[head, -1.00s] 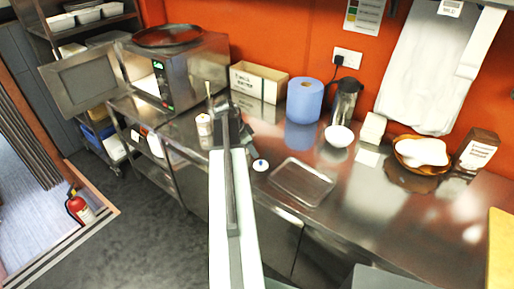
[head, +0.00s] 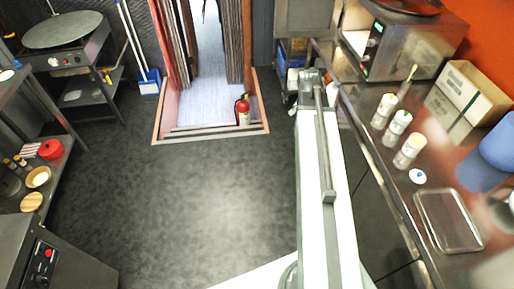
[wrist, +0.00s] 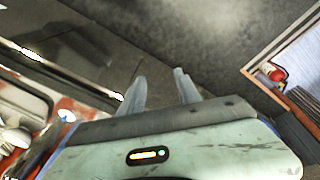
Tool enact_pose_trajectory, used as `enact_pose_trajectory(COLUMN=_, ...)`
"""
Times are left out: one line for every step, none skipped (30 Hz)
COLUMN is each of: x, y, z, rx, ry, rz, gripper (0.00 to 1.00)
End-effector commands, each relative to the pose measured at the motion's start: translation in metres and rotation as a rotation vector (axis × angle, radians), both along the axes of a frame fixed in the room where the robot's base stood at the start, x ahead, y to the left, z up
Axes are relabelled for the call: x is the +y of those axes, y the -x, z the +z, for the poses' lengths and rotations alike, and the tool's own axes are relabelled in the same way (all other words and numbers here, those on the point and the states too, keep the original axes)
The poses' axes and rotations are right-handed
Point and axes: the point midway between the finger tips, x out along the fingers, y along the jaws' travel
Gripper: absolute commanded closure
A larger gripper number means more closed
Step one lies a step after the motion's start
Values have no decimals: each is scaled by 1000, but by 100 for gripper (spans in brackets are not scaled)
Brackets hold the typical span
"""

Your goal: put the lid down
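A small white disc with a blue centre (head: 417,176), which looks like the lid, lies flat on the steel counter (head: 385,185). It lies between the nearest white-capped jar (head: 409,150) and a clear shallow tray (head: 448,220). Two more jars (head: 397,119) (head: 384,110) stand behind that jar. My gripper (head: 311,76) is at the far end of my arm, left of the counter and apart from the lid. In the wrist view its two fingers (wrist: 161,88) are spread, with only dark floor showing between them. In the head view its fingertips are not clear.
A fire extinguisher (head: 242,110) stands by the doorway. The floor (head: 190,200) left of my arm is clear. Shelves stand at far left.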

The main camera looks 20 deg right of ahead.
Motion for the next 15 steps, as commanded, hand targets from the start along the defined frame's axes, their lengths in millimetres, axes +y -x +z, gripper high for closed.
enact_pose_trajectory(x=62, y=-14, z=-1, rx=11, ry=-34, rz=188, gripper=61)
enact_pose_trajectory(x=96, y=-21, z=-2, rx=19, ry=-55, rz=299, gripper=61)
enact_pose_trajectory(x=138, y=-26, z=-3, rx=29, ry=-81, rz=439, gripper=61)
enact_pose_trajectory(x=167, y=-28, z=-3, rx=37, ry=-98, rz=538, gripper=61)
enact_pose_trajectory(x=193, y=-29, z=-3, rx=42, ry=-115, rz=631, gripper=61)
enact_pose_trajectory(x=225, y=-28, z=-4, rx=50, ry=-133, rz=739, gripper=61)
enact_pose_trajectory(x=245, y=-27, z=-4, rx=53, ry=-146, rz=810, gripper=61)
enact_pose_trajectory(x=262, y=-25, z=-4, rx=57, ry=-156, rz=871, gripper=61)
enact_pose_trajectory(x=280, y=-23, z=-4, rx=61, ry=-167, rz=938, gripper=61)
enact_pose_trajectory(x=290, y=-21, z=-4, rx=63, ry=-175, rz=976, gripper=61)
enact_pose_trajectory(x=292, y=-20, z=-4, rx=66, ry=-178, rz=1004, gripper=61)
enact_pose_trajectory(x=297, y=-19, z=-4, rx=67, ry=-184, rz=1030, gripper=61)
enact_pose_trajectory(x=300, y=-18, z=-4, rx=68, ry=-185, rz=1042, gripper=61)
enact_pose_trajectory(x=301, y=-18, z=-4, rx=68, ry=-187, rz=1049, gripper=61)
enact_pose_trajectory(x=302, y=-18, z=-4, rx=68, ry=-187, rz=1052, gripper=61)
